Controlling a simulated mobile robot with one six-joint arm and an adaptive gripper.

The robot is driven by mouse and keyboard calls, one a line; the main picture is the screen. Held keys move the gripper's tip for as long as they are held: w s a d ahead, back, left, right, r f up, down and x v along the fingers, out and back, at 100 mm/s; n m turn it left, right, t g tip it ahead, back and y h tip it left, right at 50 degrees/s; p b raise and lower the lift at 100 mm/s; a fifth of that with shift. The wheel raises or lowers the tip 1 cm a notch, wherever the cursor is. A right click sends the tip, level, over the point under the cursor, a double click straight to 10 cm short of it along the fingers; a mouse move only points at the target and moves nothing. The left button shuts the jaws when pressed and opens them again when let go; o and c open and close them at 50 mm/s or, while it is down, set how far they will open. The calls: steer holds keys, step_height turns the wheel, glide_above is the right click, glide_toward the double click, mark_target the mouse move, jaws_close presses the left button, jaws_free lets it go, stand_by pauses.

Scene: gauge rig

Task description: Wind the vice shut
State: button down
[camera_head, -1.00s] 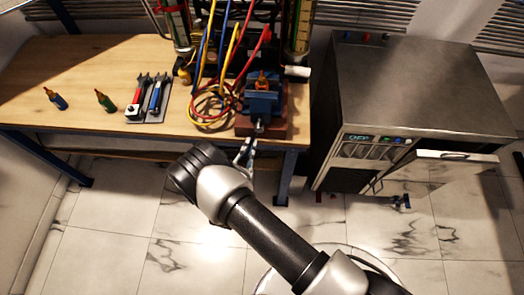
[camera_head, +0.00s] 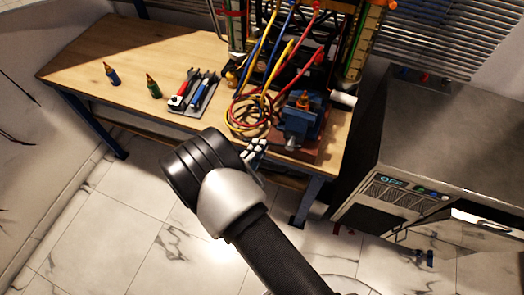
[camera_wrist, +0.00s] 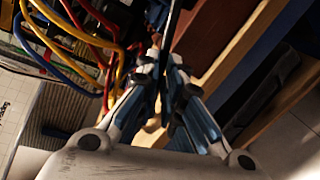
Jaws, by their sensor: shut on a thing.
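The blue vice (camera_head: 299,126) stands on a reddish-brown block at the bench's front right corner, its screw end facing the front. A brass-coloured piece (camera_head: 303,100) stands upright at its jaws; I cannot tell whether they touch it. My gripper (camera_head: 258,150) is just left of the screw end, at the bench's front edge. In the wrist view my gripper (camera_wrist: 163,75) is shut on a thin dark bar, the vice handle (camera_wrist: 165,92), which runs between the fingers. The handle's join to the screw is hidden.
Red, blue and yellow hoses (camera_head: 248,112) loop on the bench left of the vice. Tools on a grey tray (camera_head: 192,106), a green bottle-shaped piece (camera_head: 154,88) and a blue one (camera_head: 112,76) stand farther left. A steel cabinet (camera_head: 440,130) is at right.

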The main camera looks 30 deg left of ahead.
steer(key=c, duration=2.4)
jaws_free()
steer(key=shift+s+r, duration=0.1)
steer(key=shift+s, duration=0.2)
steer(key=c, duration=2.3)
jaws_free()
steer(key=o, duration=0.6)
steer(key=shift+w+r, duration=0.1)
steer(key=shift+w, duration=0.15)
steer(key=shift+s, duration=0.1)
steer(key=v, duration=1.1)
steer(key=shift+s+r, duration=0.15)
steer(key=shift+s, duration=0.25)
